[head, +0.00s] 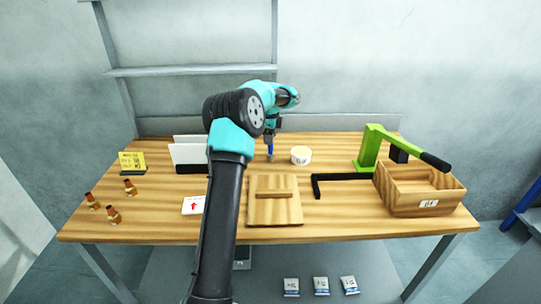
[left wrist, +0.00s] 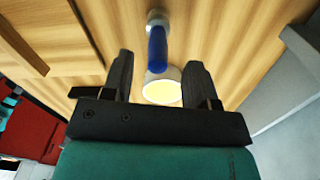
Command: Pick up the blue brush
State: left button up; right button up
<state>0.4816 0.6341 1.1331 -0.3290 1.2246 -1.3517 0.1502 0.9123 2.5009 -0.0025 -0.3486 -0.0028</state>
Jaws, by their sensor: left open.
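The blue brush (head: 270,150) stands upright on the wooden table, directly below my left gripper (head: 271,134). In the left wrist view its blue handle (left wrist: 157,48) lies in line with the gap between the two fingers of my left gripper (left wrist: 160,62). The fingers are apart, and I cannot tell how far they reach down around the handle. The brush's lower end is a pale round shape against the table. My right gripper is not in view.
A white tub (head: 301,156) with a pale yellow top stands just right of the brush. A wooden block on a board (head: 274,212) lies in front. A green lever press (head: 370,150) and a wooden box (head: 425,192) stand right.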

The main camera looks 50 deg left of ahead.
aim_at(271, 154)
pick_arm(q)
jog(key=shift+f, duration=0.1)
jog(key=shift+d+f, duration=0.15)
jog(key=shift+f, duration=2.3)
jog(key=shift+c, duration=0.4)
grip_shut()
